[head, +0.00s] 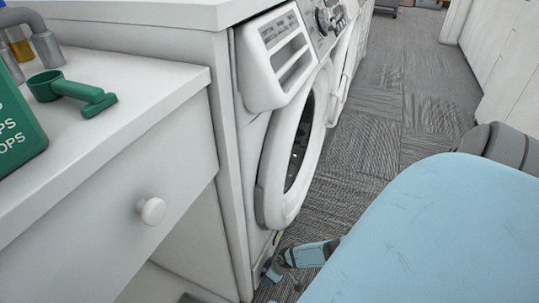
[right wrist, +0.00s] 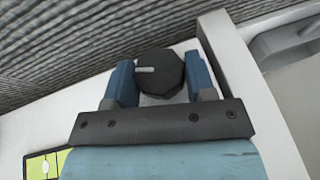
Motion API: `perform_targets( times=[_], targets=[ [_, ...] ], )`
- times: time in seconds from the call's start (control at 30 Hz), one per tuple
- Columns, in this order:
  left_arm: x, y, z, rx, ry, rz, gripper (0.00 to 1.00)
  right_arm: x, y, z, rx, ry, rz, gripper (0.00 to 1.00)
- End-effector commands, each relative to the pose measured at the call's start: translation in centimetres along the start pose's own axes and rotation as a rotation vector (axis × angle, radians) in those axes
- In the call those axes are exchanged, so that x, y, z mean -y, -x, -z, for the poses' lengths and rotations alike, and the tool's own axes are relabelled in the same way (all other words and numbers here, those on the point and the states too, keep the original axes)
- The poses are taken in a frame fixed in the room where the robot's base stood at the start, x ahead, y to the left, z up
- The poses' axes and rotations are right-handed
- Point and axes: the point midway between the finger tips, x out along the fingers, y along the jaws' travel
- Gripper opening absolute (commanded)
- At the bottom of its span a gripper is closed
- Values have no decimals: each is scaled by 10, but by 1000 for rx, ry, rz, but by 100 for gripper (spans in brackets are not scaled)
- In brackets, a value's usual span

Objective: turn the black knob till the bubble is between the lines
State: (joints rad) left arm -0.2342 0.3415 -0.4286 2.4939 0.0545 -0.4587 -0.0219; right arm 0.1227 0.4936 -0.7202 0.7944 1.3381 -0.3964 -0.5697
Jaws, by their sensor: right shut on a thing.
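The black knob (right wrist: 160,72) is a dark faceted disc with a short pale mark pointing left in the right wrist view. My right gripper (right wrist: 161,82) has one blue finger on each side of it and is shut on it. In the head view my right gripper (head: 270,274) is low down at the foot of the washing machine (head: 262,150), and the knob cannot be made out there. A yellow-green level (right wrist: 47,164) with dark lines shows in part at the lower left of the right wrist view. I cannot make out its bubble. My left gripper is out of view.
A white cabinet (head: 100,190) with a round white pull stands left of the washer. A green scoop (head: 72,92) and a green box (head: 15,130) are on its top. A pale raised edge (right wrist: 232,85) runs close beside the right finger. Grey carpet (head: 400,110) is open to the right.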

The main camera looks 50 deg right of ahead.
Motion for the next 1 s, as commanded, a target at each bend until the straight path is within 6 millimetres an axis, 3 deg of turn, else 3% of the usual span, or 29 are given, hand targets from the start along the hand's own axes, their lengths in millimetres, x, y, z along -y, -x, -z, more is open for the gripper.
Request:
perform_targets(
  times=[0.6,1.0],
  targets=[
    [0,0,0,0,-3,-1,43,-6,0,-1,14,-99,221,27],
    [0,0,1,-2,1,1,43,-6,0,-2,19,-109,253,27]
  ],
)
